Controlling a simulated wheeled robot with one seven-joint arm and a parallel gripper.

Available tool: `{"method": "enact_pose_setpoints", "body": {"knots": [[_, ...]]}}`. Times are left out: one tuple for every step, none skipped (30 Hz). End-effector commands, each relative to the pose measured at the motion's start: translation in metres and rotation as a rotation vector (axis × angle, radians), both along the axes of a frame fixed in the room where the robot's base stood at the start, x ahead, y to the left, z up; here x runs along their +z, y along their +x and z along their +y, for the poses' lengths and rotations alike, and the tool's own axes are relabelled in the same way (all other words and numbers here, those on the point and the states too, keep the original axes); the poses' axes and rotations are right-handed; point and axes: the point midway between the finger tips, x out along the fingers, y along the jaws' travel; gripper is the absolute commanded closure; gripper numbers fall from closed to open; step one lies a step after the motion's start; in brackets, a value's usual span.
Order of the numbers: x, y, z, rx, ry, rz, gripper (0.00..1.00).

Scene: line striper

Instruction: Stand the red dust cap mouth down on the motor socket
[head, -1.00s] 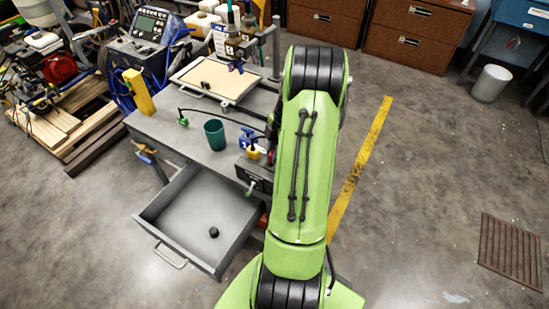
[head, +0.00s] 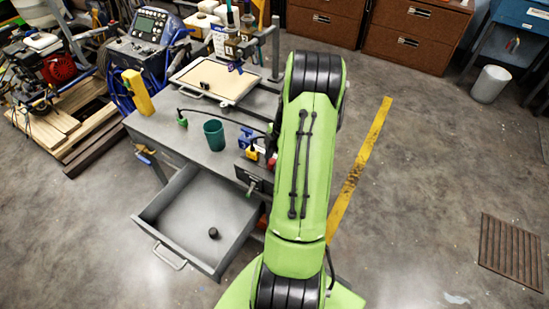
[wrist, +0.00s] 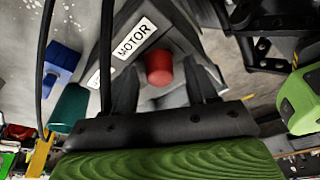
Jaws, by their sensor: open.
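In the wrist view the red dust cap (wrist: 159,68) shows its rounded side between the two dark fingers of my gripper (wrist: 162,72). The fingers are spread, with a gap on each side of the cap. The cap stands at the dark box, beside the white MOTOR label (wrist: 135,38). The motor socket is not visible apart from the cap; I cannot tell how the cap sits on it. In the head view a small red patch (head: 272,163), likely the cap, shows at the bench's right end, and my arm hides most of my gripper.
A green cup (head: 214,135) and a blue part (head: 246,138) stand close by on the grey bench. A black cable arcs over the bench. The open drawer (head: 190,222) holds a small black knob (head: 213,233). The floor on the right is mostly clear.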

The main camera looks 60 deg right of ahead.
Motion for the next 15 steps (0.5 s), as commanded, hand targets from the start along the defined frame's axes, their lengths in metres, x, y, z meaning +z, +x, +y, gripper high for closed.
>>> {"method": "enact_pose_setpoints", "body": {"knots": [[0.008, 0.000, -0.002, -0.001, -0.002, -0.001, 0.43], [0.013, -0.001, -0.003, -0.001, -0.004, -0.002, 0.43], [0.022, -0.002, -0.006, -0.001, -0.004, -0.002, 0.43], [0.029, -0.003, -0.008, -0.001, -0.006, -0.002, 0.43], [0.037, -0.004, -0.010, -0.003, -0.006, -0.003, 0.43], [0.048, -0.006, -0.012, -0.002, -0.006, -0.003, 0.43], [0.057, -0.007, -0.015, -0.002, -0.007, -0.003, 0.43], [0.065, -0.008, -0.017, -0.002, -0.006, -0.003, 0.43], [0.075, -0.010, -0.019, -0.003, -0.006, -0.003, 0.43], [0.083, -0.010, -0.021, -0.001, -0.005, -0.003, 0.43], [0.090, -0.011, -0.022, -0.001, -0.005, -0.003, 0.43], [0.097, -0.012, -0.024, -0.002, -0.004, -0.002, 0.43], [0.102, -0.013, -0.025, -0.001, -0.003, -0.002, 0.43], [0.107, -0.014, -0.026, -0.002, -0.003, -0.001, 0.43], [0.111, -0.014, -0.027, -0.001, -0.002, -0.001, 0.43]]}}
